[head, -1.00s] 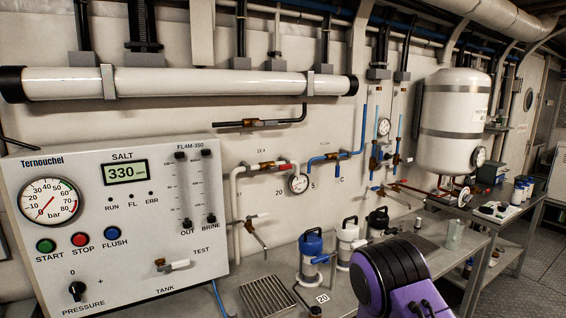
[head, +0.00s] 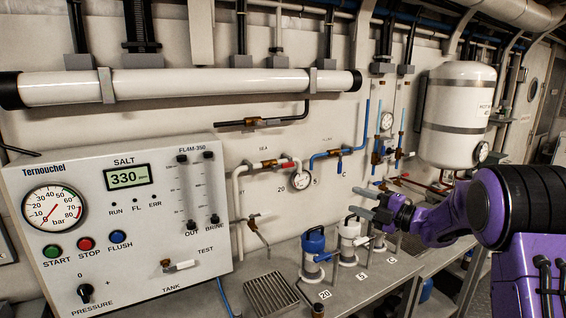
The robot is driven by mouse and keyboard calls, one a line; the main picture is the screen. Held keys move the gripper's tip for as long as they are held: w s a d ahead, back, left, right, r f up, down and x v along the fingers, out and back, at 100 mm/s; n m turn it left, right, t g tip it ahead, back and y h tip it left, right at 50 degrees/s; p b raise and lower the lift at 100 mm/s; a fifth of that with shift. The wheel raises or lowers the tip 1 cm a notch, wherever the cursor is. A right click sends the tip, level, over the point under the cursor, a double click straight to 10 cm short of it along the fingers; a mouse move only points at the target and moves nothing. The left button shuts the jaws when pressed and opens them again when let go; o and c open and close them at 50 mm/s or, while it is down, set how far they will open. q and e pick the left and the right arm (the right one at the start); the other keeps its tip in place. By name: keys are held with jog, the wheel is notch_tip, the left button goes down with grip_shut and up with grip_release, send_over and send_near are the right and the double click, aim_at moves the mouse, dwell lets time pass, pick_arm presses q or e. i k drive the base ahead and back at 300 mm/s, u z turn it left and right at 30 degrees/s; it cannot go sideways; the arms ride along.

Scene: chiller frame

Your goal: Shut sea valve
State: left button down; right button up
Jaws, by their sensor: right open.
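The sea valve (head: 266,164) is a brass body on a white pipe below the SEA label on the back wall. Its red handle (head: 284,161) appears to lie along the pipe, pointing right. My right gripper (head: 359,202) is open and empty. It reaches in from the right above the bench, right of and lower than the valve, and apart from it. Its two grey fingers point left, in front of the white filter housing. My left gripper is out of view.
A round gauge (head: 300,181) hangs just right of the valve. The blue-topped housing (head: 313,250) and the white housing (head: 348,240) stand on the bench below. The control panel (head: 135,215) fills the left. A blue pipe (head: 338,155) runs to the right.

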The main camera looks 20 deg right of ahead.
aim_at(289, 164)
jog(key=i, duration=0.85)
jog(key=z, duration=0.05)
